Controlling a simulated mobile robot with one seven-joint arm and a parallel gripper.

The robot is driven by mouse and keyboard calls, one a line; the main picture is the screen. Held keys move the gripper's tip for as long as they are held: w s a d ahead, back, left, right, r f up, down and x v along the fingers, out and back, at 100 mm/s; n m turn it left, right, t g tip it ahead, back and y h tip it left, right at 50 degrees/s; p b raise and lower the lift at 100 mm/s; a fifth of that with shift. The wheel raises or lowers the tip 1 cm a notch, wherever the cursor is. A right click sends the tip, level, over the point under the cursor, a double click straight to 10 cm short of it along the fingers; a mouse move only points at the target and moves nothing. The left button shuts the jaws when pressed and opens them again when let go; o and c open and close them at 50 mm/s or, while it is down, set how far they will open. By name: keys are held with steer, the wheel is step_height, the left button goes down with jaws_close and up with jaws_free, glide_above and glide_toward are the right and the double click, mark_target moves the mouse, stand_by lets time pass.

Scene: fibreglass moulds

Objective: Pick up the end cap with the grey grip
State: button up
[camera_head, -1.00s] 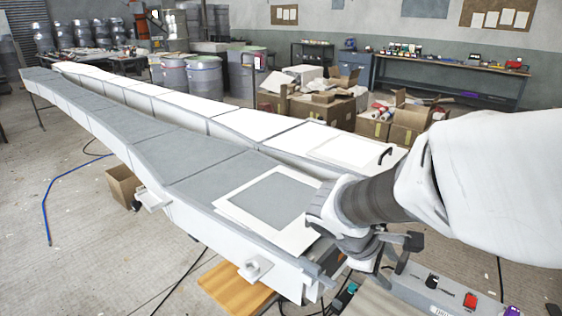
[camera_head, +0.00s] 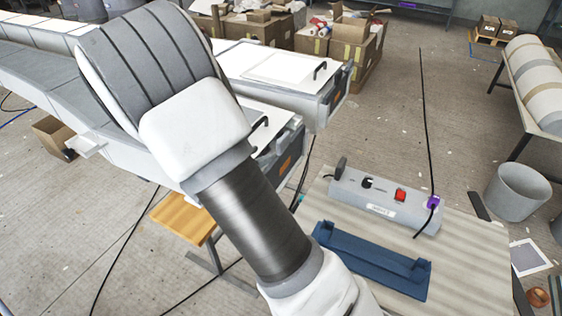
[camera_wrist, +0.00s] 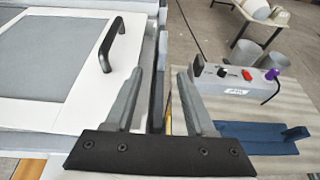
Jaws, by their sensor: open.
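A flat panel with a black handle (camera_wrist: 105,45) lies on the near mould (camera_wrist: 60,45), to the left of my gripper in the wrist view. It has a grey middle and a white border. In the head view a white panel with a dark handle (camera_head: 320,70) lies on the far mould, and the near panel's handle shows beside my arm (camera_head: 260,130). I cannot make out a grey grip or tell which piece is the end cap. My gripper (camera_wrist: 154,75) is open, with its grey fingers apart above the gap by the mould's edge. My arm hides it in the head view.
A bench (camera_head: 470,265) on the right holds a grey control box (camera_head: 380,200) with a red button and a blue cradle (camera_head: 370,262). A wooden stool (camera_head: 185,218) stands below the mould. Cardboard boxes (camera_head: 350,40) stand behind. A cable hangs to the box.

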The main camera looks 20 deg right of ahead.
mark_target(284, 144)
steer(key=x, duration=0.8)
steer(key=shift+d+f, duration=0.15)
steer(key=shift+f+x, duration=0.2)
steer(key=shift+x, duration=2.45)
steer(key=shift+s, duration=0.15)
jaws_close()
steer(key=shift+r, duration=0.1)
